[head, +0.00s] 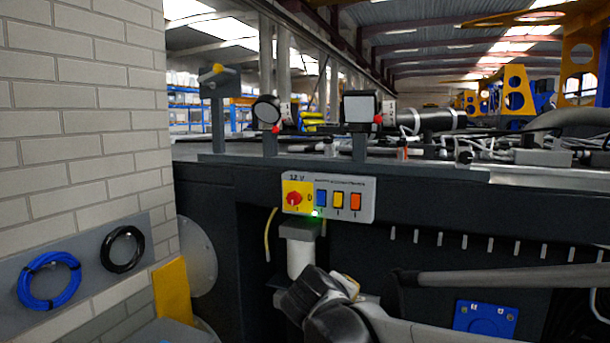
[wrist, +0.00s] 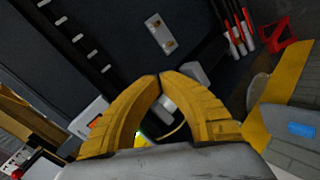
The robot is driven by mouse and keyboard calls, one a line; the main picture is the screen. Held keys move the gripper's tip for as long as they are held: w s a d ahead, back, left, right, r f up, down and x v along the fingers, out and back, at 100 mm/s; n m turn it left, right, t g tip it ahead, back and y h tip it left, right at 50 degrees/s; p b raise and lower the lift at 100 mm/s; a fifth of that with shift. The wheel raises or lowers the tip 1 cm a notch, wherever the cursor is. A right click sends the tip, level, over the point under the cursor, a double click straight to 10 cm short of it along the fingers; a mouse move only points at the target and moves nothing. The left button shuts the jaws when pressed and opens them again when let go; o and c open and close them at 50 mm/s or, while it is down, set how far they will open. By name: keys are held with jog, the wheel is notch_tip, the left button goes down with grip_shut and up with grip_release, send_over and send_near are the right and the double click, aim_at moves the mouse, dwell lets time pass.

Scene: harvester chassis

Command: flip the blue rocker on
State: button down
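The blue rocker (head: 321,198) is the leftmost of three rockers on a pale switch panel (head: 366,213) on the chassis side, with a yellow rocker (head: 339,200) and an orange rocker (head: 356,201) to its right. I cannot tell which way the blue rocker is tipped. A red rotary knob (head: 294,199) on a yellow plate is left of it. A green glow shows at the panel's lower edge. In the wrist view, my gripper's yellow fingers (wrist: 159,77) meet at the tips with nothing between them. In the head view my arm is below the panel, apart from it.
A grey block on a white cylinder (head: 300,258) stands just under the panel. A brick wall (head: 80,100) with blue (head: 50,304) and black cable coils is at the left. A blue plate (head: 485,319) is low right. Lamps and hoses line the chassis top.

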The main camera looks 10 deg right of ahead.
aim_at(318, 201)
jog(key=w+a+r+n+t+h+p, duration=0.1)
jog(key=w+a+r+n+t+p, duration=0.1)
jog(key=w+r+p, duration=0.3)
jog(key=w+a+r+n+t+h+p, duration=0.2)
jog(key=w+a+r+p, duration=0.3)
jog(key=w+r, duration=0.6)
jog(key=shift+a+n+p, duration=0.2)
jog(key=shift+n+p, duration=0.2)
jog(key=shift+p, duration=0.3)
jog(key=p+x, duration=0.1)
jog(key=x, duration=0.3)
jog(key=p+x, duration=0.1)
jog(key=x, duration=0.4)
jog(key=p+x, duration=0.1)
jog(key=x, duration=0.4)
jog(key=shift+d+r+p, duration=0.1)
jog(key=shift+r+p, duration=0.2)
jog(key=shift+p, duration=0.05)
jog(key=shift+f, duration=0.1)
